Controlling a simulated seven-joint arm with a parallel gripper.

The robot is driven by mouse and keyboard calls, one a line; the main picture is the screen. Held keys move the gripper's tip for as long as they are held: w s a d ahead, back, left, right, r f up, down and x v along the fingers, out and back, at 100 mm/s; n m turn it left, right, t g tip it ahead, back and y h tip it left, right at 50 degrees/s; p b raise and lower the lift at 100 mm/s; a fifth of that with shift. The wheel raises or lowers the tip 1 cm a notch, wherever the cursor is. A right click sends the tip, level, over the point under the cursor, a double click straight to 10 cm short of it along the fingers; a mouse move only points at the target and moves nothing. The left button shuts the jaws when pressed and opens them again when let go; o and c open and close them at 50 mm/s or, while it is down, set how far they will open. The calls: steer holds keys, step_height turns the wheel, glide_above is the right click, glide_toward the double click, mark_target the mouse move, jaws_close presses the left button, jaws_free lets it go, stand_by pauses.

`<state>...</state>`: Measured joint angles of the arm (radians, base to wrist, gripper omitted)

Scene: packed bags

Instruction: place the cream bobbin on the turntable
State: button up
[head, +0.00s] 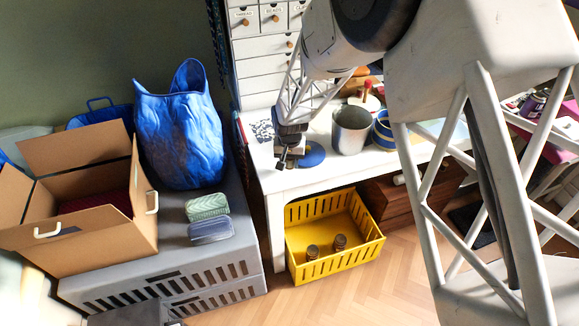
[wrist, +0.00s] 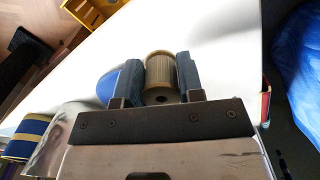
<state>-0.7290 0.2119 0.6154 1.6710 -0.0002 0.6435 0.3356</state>
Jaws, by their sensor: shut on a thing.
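My gripper (wrist: 158,68) is shut on the cream bobbin (wrist: 162,72), which shows tan, with ribbed sides and a rim, between the two dark fingers in the wrist view. In the head view my gripper (head: 287,160) is over the left front part of the white table, and the bobbin is hard to make out there. A round blue disc (head: 314,154), which may be the turntable, lies on the table just right of my gripper. In the wrist view this disc (wrist: 107,87) shows left of the bobbin, partly hidden by a finger.
A metal can (head: 351,130) and a blue-and-yellow tin (head: 382,131) stand right of the disc. White drawers (head: 262,68) are behind. Below is a yellow crate (head: 334,257) holding two small jar-like items. A blue bag (head: 178,135) and cardboard box (head: 95,245) stand left.

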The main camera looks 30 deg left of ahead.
steer(key=shift+f, duration=1.25)
steer(key=shift+f, duration=0.1)
steer(key=o, duration=0.9)
step_height(320, 180, up, 12)
steer(key=shift+r, duration=0.1)
stand_by(0.5)
